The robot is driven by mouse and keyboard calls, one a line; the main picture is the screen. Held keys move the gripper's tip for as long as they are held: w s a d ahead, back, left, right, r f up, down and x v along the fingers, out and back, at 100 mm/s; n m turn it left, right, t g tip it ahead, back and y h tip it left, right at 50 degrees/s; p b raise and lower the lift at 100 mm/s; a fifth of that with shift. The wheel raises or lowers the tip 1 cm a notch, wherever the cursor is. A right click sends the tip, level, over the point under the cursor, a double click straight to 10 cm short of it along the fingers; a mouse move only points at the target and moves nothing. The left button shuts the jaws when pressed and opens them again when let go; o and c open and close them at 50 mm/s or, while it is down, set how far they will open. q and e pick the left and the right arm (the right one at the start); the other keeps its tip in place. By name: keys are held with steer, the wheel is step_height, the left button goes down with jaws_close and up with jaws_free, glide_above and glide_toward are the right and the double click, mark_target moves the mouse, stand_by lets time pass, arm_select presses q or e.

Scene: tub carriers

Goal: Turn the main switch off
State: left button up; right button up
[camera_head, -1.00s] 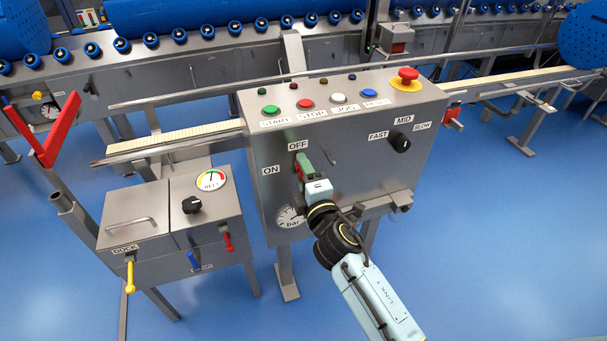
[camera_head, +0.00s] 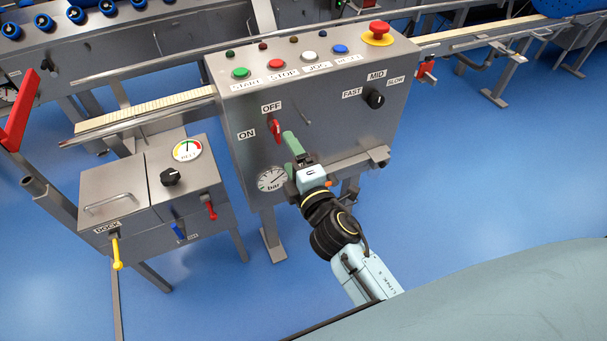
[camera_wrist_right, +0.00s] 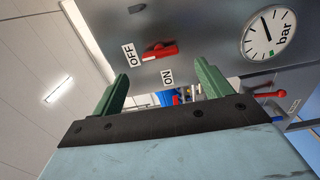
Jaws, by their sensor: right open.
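The main switch, a red lever (camera_head: 275,131), is on the front face of the grey control box. Its OFF label (camera_head: 271,107) is above it and its ON label (camera_head: 246,134) is to its left. The lever stands nearly upright, with its end toward OFF. In the right wrist view the red lever (camera_wrist_right: 160,50) lies beyond the fingertips, with its end toward the OFF label (camera_wrist_right: 128,55). My right gripper (camera_head: 290,142) has its green fingers apart and empty, just right of and below the lever. My left gripper is not in view.
The control box (camera_head: 330,118) also carries several buttons, a red emergency knob (camera_head: 379,32), a speed knob (camera_head: 375,99) and a pressure gauge (camera_head: 271,179). A smaller grey box (camera_head: 120,186) with levers stands to the left. Blue floor is open at the right.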

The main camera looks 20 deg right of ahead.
steer(key=s, duration=0.6)
steer(key=shift+s+d, duration=0.15)
steer(key=shift+s, duration=0.05)
